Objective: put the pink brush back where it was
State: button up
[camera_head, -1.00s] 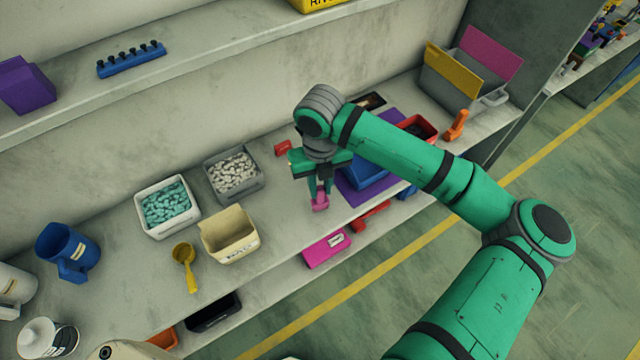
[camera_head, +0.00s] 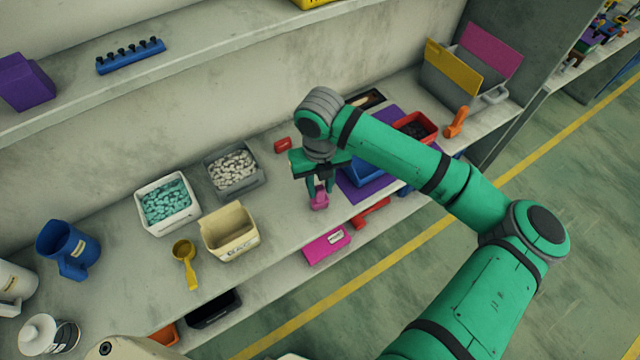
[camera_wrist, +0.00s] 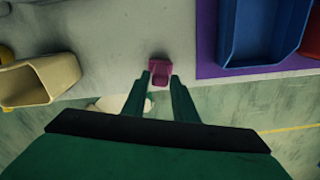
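The pink brush (camera_head: 319,199) is at the tips of my gripper (camera_head: 319,187), near the front edge of the shelf, right of the cream bin. In the wrist view the pink brush (camera_wrist: 160,70) sits between the two fingertips of my gripper (camera_wrist: 160,77), which appear closed on its sides. My gripper points down. Whether the brush touches the shelf surface cannot be told. Part of the brush is hidden by the fingers.
Left of my gripper are a cream bin (camera_head: 229,245), a grey bin (camera_head: 260,186) of pale pieces, a white bin (camera_head: 151,229) of teal pieces and a yellow scoop (camera_head: 184,255). Right are a blue bin (camera_wrist: 233,45) on a purple mat (camera_wrist: 208,45) and a red bin (camera_head: 431,130).

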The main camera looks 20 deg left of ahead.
jog(key=o, duration=0.6)
jog(key=shift+c, duration=0.2)
jog(key=shift+c, duration=0.6)
jog(key=shift+c, duration=1)
jog(key=shift+r, duration=2.5)
